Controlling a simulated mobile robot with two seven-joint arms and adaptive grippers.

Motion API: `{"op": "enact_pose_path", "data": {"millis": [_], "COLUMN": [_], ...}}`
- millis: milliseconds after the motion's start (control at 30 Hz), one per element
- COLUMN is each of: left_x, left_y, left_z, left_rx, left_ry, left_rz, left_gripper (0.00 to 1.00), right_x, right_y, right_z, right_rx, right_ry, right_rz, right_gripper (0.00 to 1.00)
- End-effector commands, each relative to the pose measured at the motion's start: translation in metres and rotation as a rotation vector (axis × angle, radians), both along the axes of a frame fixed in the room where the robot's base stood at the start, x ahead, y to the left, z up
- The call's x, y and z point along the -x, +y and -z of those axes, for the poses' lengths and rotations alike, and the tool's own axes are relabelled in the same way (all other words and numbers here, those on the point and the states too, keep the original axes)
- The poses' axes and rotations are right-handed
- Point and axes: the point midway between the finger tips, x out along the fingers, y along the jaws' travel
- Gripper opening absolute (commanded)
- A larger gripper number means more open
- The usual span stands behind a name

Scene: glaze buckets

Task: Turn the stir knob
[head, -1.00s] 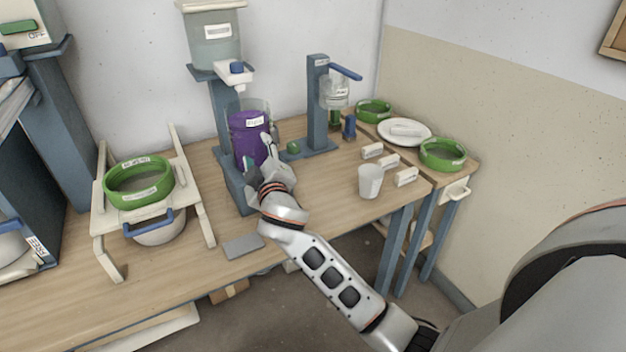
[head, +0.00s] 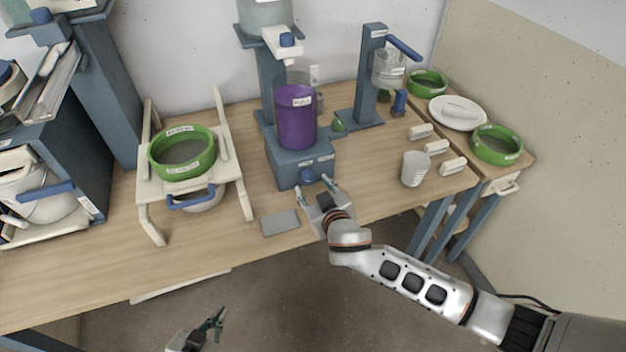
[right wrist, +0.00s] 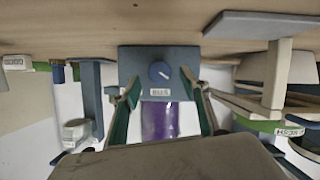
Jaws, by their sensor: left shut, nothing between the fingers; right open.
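The stir knob (head: 307,174) is a blue knob on the front of the grey-blue stirrer base (head: 286,165). It also shows in the right wrist view (right wrist: 159,71) with a pale pointer mark, beside an upside-down STIR label (right wrist: 160,92). A purple bucket (head: 296,125) stands upright on the base. My right gripper (head: 315,186) is open in front of the knob. In the right wrist view its fingers (right wrist: 165,92) are spread to either side of the knob, with nothing between them. My left gripper (head: 217,318) is shut and empty, low in front of the table.
A grey plate (head: 280,223) lies on the table left of my right gripper. A white cup (head: 415,169) and several white labelled blocks (head: 436,147) are to the right. A pale rack with a green sieve (head: 182,168) stands to the left. A dispenser (head: 372,80) stands behind.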

Motion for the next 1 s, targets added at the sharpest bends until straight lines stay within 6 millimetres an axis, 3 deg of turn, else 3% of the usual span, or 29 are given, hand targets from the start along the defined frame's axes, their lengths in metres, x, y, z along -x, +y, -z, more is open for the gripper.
{"op": "enact_pose_path", "data": {"millis": [300,667,800,833,1000], "left_x": [0.001,-0.005,-0.005,-0.005,-0.005], "left_y": [0.003,0.007,0.007,0.007,0.005], "left_z": [-0.002,-0.003,-0.003,-0.003,-0.003], "left_rx": [-0.008,-0.015,-0.014,-0.014,-0.008], "left_ry": [0.001,-0.006,-0.007,-0.007,-0.007], "left_rz": [0.003,0.004,0.003,0.003,-0.001], "left_gripper": [0.00,0.00,0.00,0.00,0.00], "right_x": [-0.031,-0.034,-0.034,-0.034,-0.034], "right_y": [0.008,0.009,0.009,0.009,0.009], "right_z": [0.011,0.013,0.013,0.013,0.013], "right_rx": [0.001,-0.001,-0.001,-0.001,0.001], "right_ry": [-0.002,-0.002,-0.002,-0.002,-0.001], "right_rz": [0.000,0.000,0.000,0.000,-0.001], "right_gripper": [0.45,0.45,0.11,0.07,0.07]}}
